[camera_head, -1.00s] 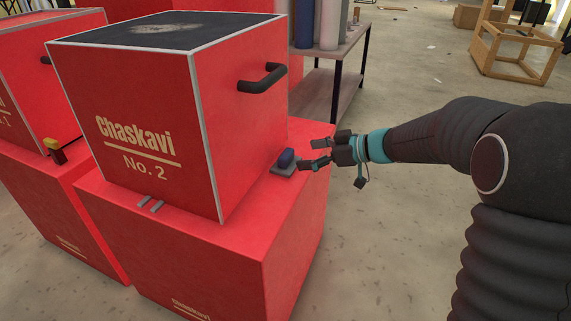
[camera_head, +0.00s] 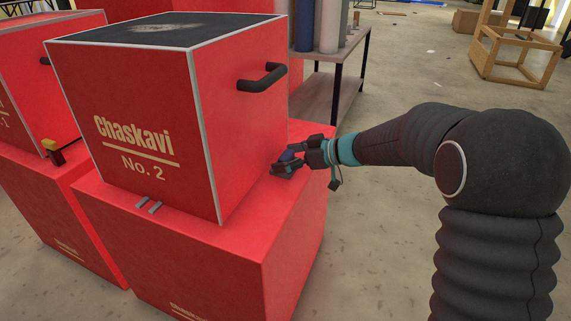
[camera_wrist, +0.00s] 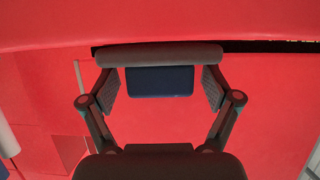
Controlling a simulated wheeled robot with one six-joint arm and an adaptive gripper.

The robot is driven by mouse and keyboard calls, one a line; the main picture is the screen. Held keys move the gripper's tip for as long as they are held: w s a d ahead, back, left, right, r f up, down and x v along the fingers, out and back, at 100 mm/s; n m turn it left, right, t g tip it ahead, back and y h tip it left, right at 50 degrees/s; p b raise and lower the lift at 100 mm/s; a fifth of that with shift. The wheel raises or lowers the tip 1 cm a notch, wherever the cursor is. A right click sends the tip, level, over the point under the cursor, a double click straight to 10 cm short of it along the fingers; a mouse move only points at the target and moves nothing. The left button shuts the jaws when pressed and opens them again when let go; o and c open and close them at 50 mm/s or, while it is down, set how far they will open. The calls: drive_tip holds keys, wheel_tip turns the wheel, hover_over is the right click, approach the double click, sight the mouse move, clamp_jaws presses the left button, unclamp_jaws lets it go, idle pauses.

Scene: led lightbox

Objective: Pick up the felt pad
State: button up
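A small dark blue block, which I take to be the felt pad (camera_head: 287,156), is on the red lower box beside the Chaskavi No. 2 box. In the wrist view the blue pad (camera_wrist: 160,82) lies between my two fingers, with a gap on each side. My gripper (camera_head: 291,158) is around the pad and partly hides it in the head view. In the wrist view my gripper (camera_wrist: 160,88) is open. A dark grey rounded piece (camera_wrist: 160,54) lies right beside the pad, past the fingertips.
The upper red box (camera_head: 150,130) with a black handle (camera_head: 263,77) stands close to the left of my gripper. The red lower box (camera_head: 225,255) supports it. A shelf (camera_head: 340,85) with rolls stands behind.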

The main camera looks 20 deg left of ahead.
drive_tip(key=c, duration=1)
drive_tip(key=shift+r, duration=0.45)
wheel_tip(320, 180, up, 4)
drive_tip(key=shift+f+p, duration=0.2)
drive_tip(key=shift+p, duration=0.55)
drive_tip(key=w+d+r+p, duration=0.1)
drive_tip(key=w+d+r, duration=0.1)
drive_tip(key=w, duration=0.1)
drive_tip(key=w+d+r+p, duration=0.1)
drive_tip(key=w+d+r, duration=0.1)
drive_tip(key=w, duration=0.1)
drive_tip(key=w+d+r, duration=0.2)
drive_tip(key=w+d, duration=0.1)
drive_tip(key=shift+w+r+p, duration=0.25)
drive_tip(key=shift+p, duration=0.15)
drive_tip(key=shift+a+r, duration=0.1)
drive_tip(key=shift+r+p, duration=1.95)
drive_tip(key=shift+p, duration=0.2)
